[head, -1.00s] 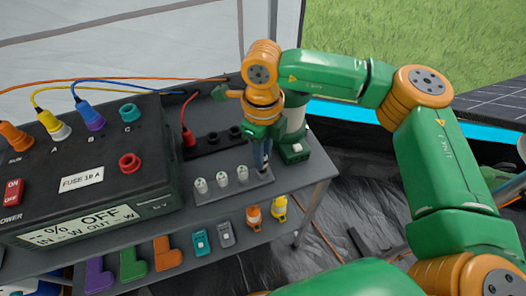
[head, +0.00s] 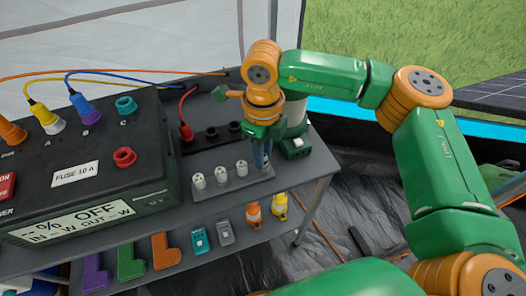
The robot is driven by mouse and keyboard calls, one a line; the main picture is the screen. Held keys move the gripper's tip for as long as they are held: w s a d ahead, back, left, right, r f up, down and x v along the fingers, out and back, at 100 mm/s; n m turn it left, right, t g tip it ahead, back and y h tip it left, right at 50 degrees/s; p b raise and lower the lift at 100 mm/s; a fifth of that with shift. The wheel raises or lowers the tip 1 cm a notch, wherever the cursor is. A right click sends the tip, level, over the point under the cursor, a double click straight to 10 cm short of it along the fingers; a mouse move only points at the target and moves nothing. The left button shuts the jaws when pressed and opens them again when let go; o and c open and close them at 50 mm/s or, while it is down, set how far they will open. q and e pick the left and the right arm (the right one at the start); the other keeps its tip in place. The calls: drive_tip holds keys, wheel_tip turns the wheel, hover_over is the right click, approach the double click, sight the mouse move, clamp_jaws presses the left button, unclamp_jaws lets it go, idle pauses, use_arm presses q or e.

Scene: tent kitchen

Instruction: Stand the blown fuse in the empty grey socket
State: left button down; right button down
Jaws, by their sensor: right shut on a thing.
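My right gripper (head: 263,158) points down at the right end of the grey fuse block (head: 229,185) on the upper shelf. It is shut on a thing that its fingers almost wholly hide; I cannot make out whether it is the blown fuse. Three white fuses stand upright in the block: left (head: 198,181), middle (head: 221,174) and right (head: 242,168). The fingers are just right of the right fuse and cover the block's end, so any socket there is hidden. I cannot tell whether the held thing touches the block. My left gripper is not in view.
A dark power box (head: 88,160) labelled "FUSE 10 A" stands at left. Behind the fuse block is a black strip (head: 212,138) with a red plug (head: 187,131). A green-and-white device (head: 295,140) stands close right of the gripper. Coloured parts lie on the lower shelf (head: 180,240).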

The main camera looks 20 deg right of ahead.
drive_tip(key=shift+f, duration=0.25)
drive_tip(key=c, duration=0.6)
unclamp_jaws()
